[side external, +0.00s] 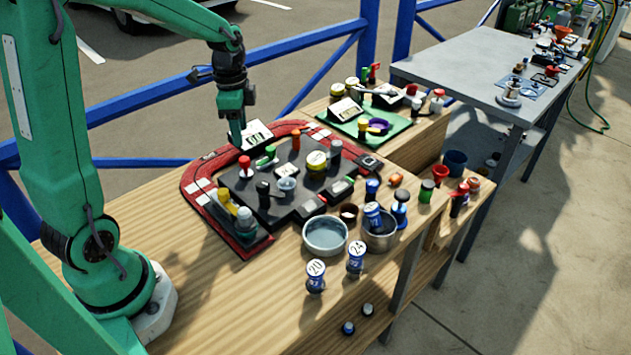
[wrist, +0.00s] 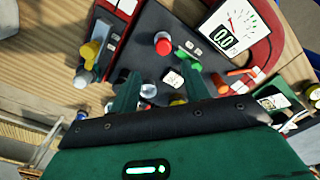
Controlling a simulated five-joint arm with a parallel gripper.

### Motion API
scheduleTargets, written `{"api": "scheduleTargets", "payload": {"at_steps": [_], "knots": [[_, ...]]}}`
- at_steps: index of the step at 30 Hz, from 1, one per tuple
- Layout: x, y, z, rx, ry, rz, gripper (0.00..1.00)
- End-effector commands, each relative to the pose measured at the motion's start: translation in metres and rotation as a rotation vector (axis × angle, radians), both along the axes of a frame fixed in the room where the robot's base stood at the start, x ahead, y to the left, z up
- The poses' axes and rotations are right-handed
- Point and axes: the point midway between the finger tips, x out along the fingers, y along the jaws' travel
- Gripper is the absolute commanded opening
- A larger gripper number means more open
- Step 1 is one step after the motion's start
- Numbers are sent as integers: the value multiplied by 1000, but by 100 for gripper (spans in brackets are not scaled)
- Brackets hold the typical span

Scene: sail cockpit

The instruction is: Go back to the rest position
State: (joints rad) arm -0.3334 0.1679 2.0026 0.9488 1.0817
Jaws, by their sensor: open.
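My gripper (side external: 237,135) is open and empty, pointing down over the back left part of a dark panel (side external: 268,210) with a red border. In the wrist view its two green fingers (wrist: 160,95) stand apart, with small items on the panel showing between and beyond them. A red-capped item (side external: 245,163) stands on the panel just below and near the gripper; it also shows in the wrist view (wrist: 163,42). A green item (side external: 266,153) lies close by on the panel. A white gauge display (side external: 258,133) stands behind the gripper.
A metal bowl (side external: 325,234) and a metal cup (side external: 381,236) stand at the table's front right, near blue numbered cylinders (side external: 316,272). A green tray (side external: 395,130) with small items lies at the back right. Blue railing (side external: 300,50) runs behind. Bare wood (side external: 220,300) is clear at the front left.

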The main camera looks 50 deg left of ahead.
Motion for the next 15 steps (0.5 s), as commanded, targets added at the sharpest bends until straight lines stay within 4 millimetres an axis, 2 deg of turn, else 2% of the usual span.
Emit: {"api": "scheduleTargets", "payload": {"at_steps": [8,15], "knots": [[-19,-31,36,15,-91,130,47],[-46,-61,64,4,-186,276,47]]}}
